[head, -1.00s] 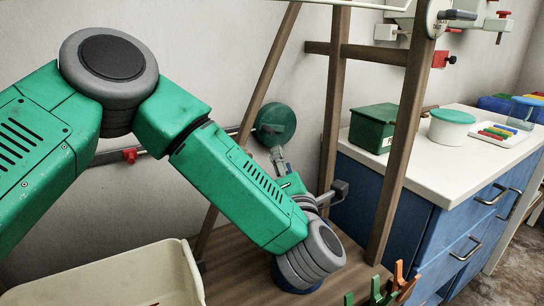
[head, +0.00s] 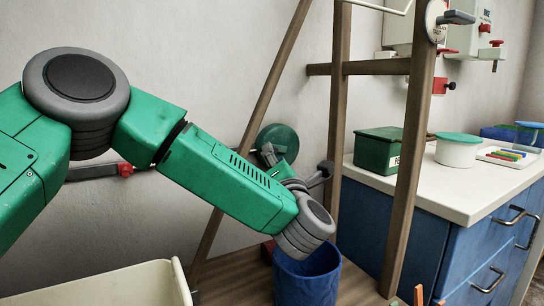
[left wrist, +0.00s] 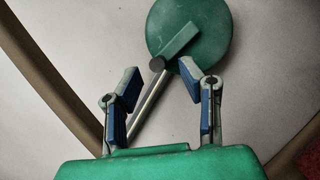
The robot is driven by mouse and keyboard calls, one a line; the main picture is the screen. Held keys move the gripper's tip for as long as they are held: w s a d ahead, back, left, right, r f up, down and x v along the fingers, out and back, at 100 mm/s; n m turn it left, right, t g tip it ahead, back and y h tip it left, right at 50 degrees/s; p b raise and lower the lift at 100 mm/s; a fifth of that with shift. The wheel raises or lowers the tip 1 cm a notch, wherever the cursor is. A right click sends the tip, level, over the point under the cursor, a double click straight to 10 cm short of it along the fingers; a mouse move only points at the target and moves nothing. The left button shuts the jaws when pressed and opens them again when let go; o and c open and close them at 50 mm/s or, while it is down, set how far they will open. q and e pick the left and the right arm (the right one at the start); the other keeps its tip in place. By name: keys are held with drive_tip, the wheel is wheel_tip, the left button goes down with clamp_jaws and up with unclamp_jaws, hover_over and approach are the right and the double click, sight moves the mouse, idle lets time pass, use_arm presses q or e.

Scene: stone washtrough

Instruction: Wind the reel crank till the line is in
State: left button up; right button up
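A round pale reel (head: 436,20) with a dark grip (head: 456,17) is on the wooden post at the top right in the head view. A white line (head: 375,7) runs left from near it. My left gripper (head: 268,154) is far below and left of it, partly hidden by my own arm, in front of a green disc (head: 283,138). In the left wrist view my left gripper (left wrist: 160,73) is open, its blue-padded fingers apart with nothing held. The green disc (left wrist: 190,30) lies beyond the fingertips, with a green bar across it. My right gripper is not in view.
A blue bucket (head: 308,278) stands beneath my left wrist, and a cream tub (head: 100,285) is at lower left. Wooden posts (head: 400,190) stand before the counter (head: 455,190). A green box (head: 377,150) and a lidded tub (head: 457,150) stand on it.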

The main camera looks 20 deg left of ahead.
use_arm(q)
drive_tip(key=shift+b+x, duration=0.3)
drive_tip(key=shift+x, duration=1.55)
clamp_jaws()
drive_tip(key=shift+d+r+m+p, duration=0.1)
drive_tip(key=shift+m+p, duration=0.2)
drive_tip(key=shift+p, duration=0.05)
drive_tip(key=m+p, duration=0.2)
drive_tip(key=p, duration=0.1)
drive_tip(key=r+m+h+p, duration=0.1)
drive_tip(key=p, duration=0.2)
drive_tip(key=r+m+g+h+p, duration=0.1)
drive_tip(key=m+p, duration=0.1)
drive_tip(key=p, duration=0.1)
drive_tip(key=shift+w+d+r+m, duration=0.2)
drive_tip(key=shift+w+d+m, duration=0.1)
drive_tip(key=shift+w+d, duration=0.1)
drive_tip(key=shift+w+d+m+h+p, duration=0.2)
drive_tip(key=shift+m+h+p, duration=0.1)
drive_tip(key=shift+m+p, duration=0.7)
